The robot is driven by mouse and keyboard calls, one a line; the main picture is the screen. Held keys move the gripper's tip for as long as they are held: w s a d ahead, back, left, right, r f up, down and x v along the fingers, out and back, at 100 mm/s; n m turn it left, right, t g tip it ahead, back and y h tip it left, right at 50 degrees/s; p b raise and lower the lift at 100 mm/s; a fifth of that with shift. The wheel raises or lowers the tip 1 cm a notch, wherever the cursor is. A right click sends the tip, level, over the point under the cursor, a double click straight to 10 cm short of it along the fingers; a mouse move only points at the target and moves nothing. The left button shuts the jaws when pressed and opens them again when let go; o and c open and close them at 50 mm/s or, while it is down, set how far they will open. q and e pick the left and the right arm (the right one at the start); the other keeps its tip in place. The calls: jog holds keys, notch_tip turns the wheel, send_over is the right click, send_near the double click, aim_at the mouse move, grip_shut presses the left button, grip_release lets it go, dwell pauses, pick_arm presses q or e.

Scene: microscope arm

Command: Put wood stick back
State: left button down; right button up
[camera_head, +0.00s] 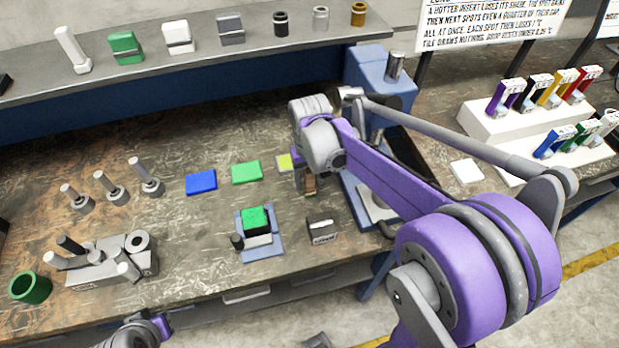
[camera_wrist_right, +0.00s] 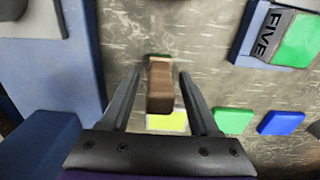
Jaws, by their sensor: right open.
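A brown wood stick (camera_wrist_right: 160,85) stands out between the two fingers of my right gripper (camera_wrist_right: 158,88) in the right wrist view. The fingers are spread, and a gap shows on each side of the stick. In the head view the stick (camera_head: 309,186) is a small brown piece below the right arm's wrist, partly hidden by the gripper (camera_head: 304,182). Whether it touches the table is hard to tell. Only a purple and grey part of my left arm shows at the bottom left of the head view; its gripper is out of sight.
Yellow (camera_head: 285,162), green (camera_head: 246,172) and blue (camera_head: 201,182) pads lie left of the right gripper. A green block (camera_head: 256,219) sits on a blue base, beside a small labelled block (camera_head: 322,230). A blue machine (camera_head: 380,80) stands behind. Metal posts and a rack are farther left.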

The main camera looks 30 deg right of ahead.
notch_tip(320, 180, up, 12)
jog(key=shift+r+p, duration=0.1)
jog(key=shift+p, duration=0.3)
dwell(0.4)
